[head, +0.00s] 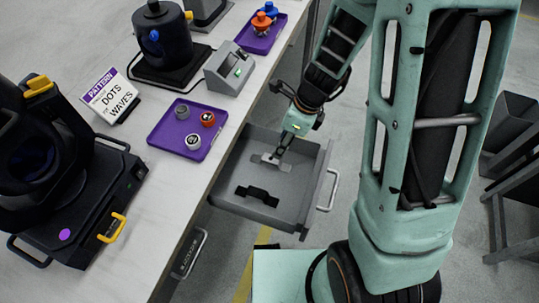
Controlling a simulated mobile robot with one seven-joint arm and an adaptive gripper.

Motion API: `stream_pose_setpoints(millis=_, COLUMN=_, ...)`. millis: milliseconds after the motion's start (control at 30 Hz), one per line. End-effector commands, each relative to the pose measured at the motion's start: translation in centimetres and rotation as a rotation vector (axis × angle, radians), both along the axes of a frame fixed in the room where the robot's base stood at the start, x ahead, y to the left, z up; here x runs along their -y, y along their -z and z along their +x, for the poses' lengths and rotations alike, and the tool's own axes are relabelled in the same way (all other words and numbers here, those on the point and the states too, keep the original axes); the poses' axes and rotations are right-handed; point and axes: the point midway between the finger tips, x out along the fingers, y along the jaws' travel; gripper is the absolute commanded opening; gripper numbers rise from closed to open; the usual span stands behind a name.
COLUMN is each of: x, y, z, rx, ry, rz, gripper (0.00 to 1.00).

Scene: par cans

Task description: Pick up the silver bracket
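The silver bracket (264,159) lies on the floor of the open grey drawer (234,208), towards its back. It looks flat and light grey, with part of it hidden by my gripper. My gripper (277,159) points down into the drawer, with its fingertips at or just above the silver bracket. It is too small in view to tell whether the fingers touch the bracket or are closed on it. A black bracket (257,195) lies in the same drawer, nearer the front and apart from my gripper.
The drawer's walls surround both brackets, and its handle (331,190) is on the right. The worktop beside it holds a purple tray (160,139) with several small round parts, a grey box (229,72), a sign (110,96) and black stage lights (162,42).

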Motion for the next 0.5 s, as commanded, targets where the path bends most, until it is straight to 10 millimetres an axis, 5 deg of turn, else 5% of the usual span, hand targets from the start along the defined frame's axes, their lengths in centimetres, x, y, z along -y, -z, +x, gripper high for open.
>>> stream_pose_setpoints(millis=200, x=-0.9, y=3.7, z=0.4, rx=0.001, ry=-0.002, rz=-0.001, gripper=0.42)
stream_pose_setpoints(millis=500, x=-1.8, y=6.1, z=0.7, rx=0.002, ry=-0.003, rz=-0.002, gripper=0.42)
